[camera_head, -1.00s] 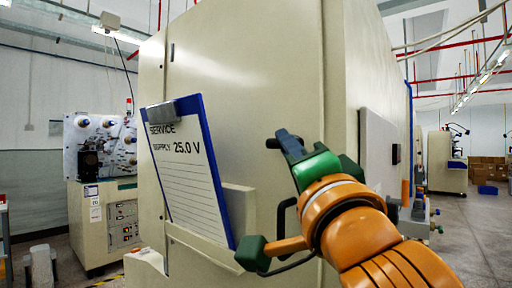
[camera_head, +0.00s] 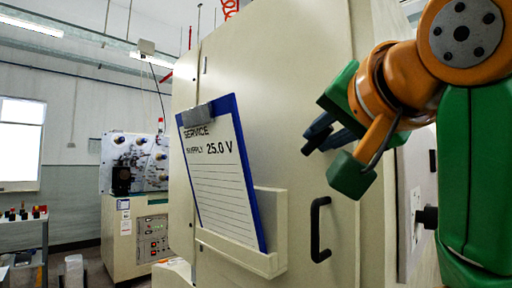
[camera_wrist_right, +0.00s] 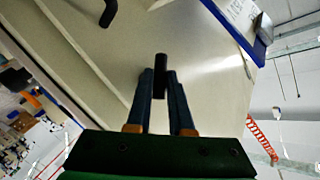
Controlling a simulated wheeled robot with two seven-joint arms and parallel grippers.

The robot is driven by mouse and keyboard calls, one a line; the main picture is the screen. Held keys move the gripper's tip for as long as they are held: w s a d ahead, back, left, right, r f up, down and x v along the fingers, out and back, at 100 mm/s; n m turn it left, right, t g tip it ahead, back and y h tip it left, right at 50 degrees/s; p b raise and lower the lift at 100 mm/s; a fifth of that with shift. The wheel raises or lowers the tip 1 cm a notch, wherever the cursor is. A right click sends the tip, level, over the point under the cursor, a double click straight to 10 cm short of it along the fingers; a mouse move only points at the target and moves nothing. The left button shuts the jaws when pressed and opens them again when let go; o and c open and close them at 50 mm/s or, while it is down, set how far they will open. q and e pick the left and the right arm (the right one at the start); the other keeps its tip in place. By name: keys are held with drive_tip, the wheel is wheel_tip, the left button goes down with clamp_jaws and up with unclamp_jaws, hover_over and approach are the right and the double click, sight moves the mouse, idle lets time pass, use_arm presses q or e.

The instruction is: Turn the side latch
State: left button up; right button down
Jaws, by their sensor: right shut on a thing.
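The side latch (camera_wrist_right: 160,76) shows in the right wrist view as a short black bar on the beige cabinet door. My right gripper (camera_wrist_right: 161,88) is shut on it, with one dark blue finger on each side. In the head view my right gripper (camera_head: 318,134) is against the door, above the black door handle. There the fingers mostly hide the latch, so I cannot tell its angle from that view. My left gripper is not in view.
A black door handle (camera_head: 319,230) sits just below the gripper. A clipboard (camera_head: 216,175) leans in a beige holder (camera_head: 270,262) on the door, left of the gripper. A winding machine (camera_head: 125,235) stands further back on the left.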

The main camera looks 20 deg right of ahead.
drive_tip(key=n+g+p, duration=0.1)
drive_tip(key=g+p, duration=0.2)
drive_tip(key=n+g+p, duration=0.1)
drive_tip(key=g+p, duration=0.1)
drive_tip(key=p, duration=0.2)
drive_tip(key=r+n+g+h+p, duration=0.1)
drive_tip(key=n+g+p, duration=0.1)
drive_tip(key=g+p, duration=0.1)
drive_tip(key=shift+w+a+g+p, duration=0.15)
drive_tip(key=shift+w+g+p, duration=0.2)
drive_tip(key=shift+p, duration=0.25)
drive_tip(key=shift+f, duration=0.15)
drive_tip(key=c, duration=1.1)
unclamp_jaws()
drive_tip(key=shift+w, duration=0.15)
